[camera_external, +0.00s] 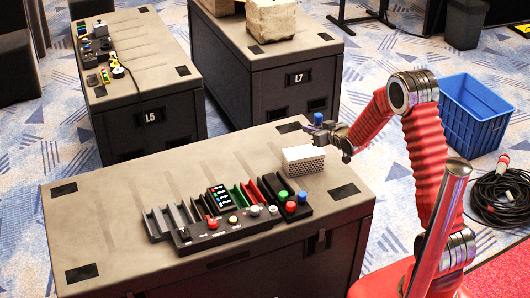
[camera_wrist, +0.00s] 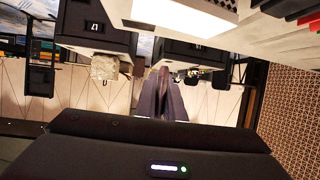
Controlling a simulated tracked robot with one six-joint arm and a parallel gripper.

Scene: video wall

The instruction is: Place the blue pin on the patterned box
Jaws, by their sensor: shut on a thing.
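My gripper (camera_external: 325,131) is above the far right part of the front crate top. It is shut on the blue pin (camera_external: 318,117), whose blue head shows above the fingers. The patterned box (camera_external: 305,165) is white with a dotted side and stands on the crate top, just below and slightly left of my gripper, apart from it. In the wrist view the closed fingers (camera_wrist: 165,98) show at the centre; the pin cannot be made out there. A white dotted piece, apparently the box (camera_wrist: 185,14), shows at the top edge.
A black rack (camera_external: 215,232) with coloured slots and red, green and blue knobs lies along the front of the crate top (camera_external: 130,190). The crate's left part is clear. Two more crates stand behind. A blue bin (camera_external: 468,115) and coiled cable (camera_external: 500,198) are on the right floor.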

